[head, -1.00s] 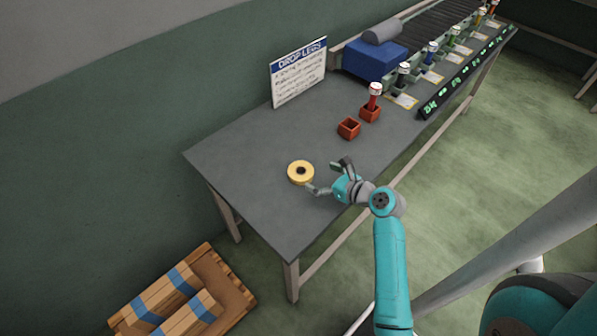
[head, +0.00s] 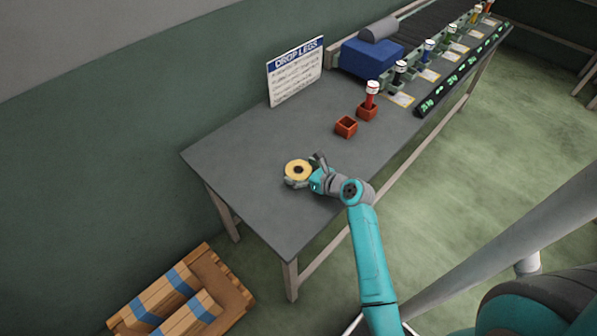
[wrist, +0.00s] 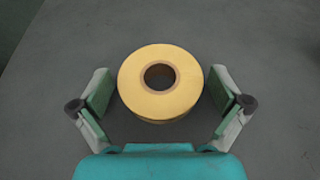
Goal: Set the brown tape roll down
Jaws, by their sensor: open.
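The tape roll (head: 298,168) lies flat on the grey table near its left end. It looks yellow-tan, with a brown core ring and a dark hole. In the wrist view the roll (wrist: 160,83) sits ahead of my palm, between my two fingers. My gripper (wrist: 160,92) is open, with a finger on each side of the roll and a small gap at each side. In the head view my gripper (head: 305,170) reaches the roll from the right, low over the table.
A sign (head: 296,72) stands at the wall edge. A blue machine (head: 371,57) and conveyor (head: 430,30) are at the back. The table (head: 235,180) around the roll is clear.

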